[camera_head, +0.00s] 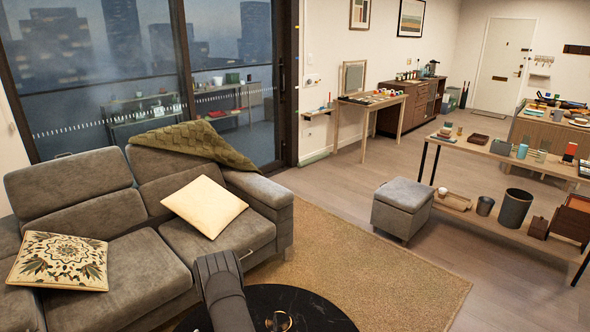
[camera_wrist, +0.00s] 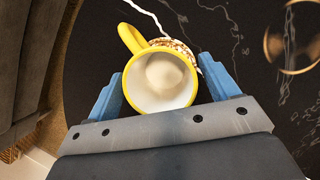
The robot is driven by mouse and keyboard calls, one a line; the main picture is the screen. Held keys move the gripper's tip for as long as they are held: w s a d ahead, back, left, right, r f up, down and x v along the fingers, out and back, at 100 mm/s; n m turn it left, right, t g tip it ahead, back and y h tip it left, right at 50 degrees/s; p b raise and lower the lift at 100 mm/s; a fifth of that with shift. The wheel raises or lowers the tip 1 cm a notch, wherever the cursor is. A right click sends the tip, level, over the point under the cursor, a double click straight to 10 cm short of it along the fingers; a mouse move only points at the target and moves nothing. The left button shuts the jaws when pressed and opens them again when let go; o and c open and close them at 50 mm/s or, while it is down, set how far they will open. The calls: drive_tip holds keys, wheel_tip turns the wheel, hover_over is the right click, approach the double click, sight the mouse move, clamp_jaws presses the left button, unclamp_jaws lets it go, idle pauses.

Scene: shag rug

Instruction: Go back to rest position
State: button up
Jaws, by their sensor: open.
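In the wrist view a yellow mug (camera_wrist: 164,80) with a white inside shows its open mouth towards the camera. Its handle points to the upper left, and a speckled brown and white patch shows at its upper right. It is over the black marble round table (camera_wrist: 90,60); I cannot tell if it stands upright. My gripper (camera_wrist: 161,68) has its blue fingers apart, one on each side of the mug. In the head view my dark arm reaches over the table (camera_head: 310,308), and the gripper and mug are hidden.
A gold ring-shaped object (camera_wrist: 290,45) is on the table to the right of the mug; it also shows in the head view (camera_head: 279,321). A grey sofa (camera_head: 130,280) with cushions stands at the left. A tan rug (camera_head: 370,265) and grey ottoman (camera_head: 402,207) lie beyond.

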drive_tip(key=shift+x, duration=1.25)
wheel_tip(320, 180, up, 4)
drive_tip(key=shift+r, duration=0.15)
drive_tip(key=s+d+r, duration=0.2)
drive_tip(key=d+r, duration=0.5)
drive_tip(key=d, duration=0.4)
drive_tip(key=s+d+f+m+g+h, duration=0.1)
drive_tip(key=s+d+m+h, duration=0.2)
drive_tip(key=d+m, duration=1.1)
drive_tip(key=shift+w+d+f+n, duration=0.35)
drive_tip(key=shift+d+n, duration=0.15)
drive_tip(key=shift+n, duration=0.55)
drive_tip(key=shift+w+d+f+n, duration=0.35)
drive_tip(key=shift+d+n, duration=0.2)
drive_tip(key=shift+n, duration=0.45)
drive_tip(key=shift+w+d+f+n, duration=0.35)
drive_tip(key=shift+d+n, duration=0.15)
drive_tip(key=shift+n, duration=0.55)
drive_tip(key=shift+o, duration=0.2)
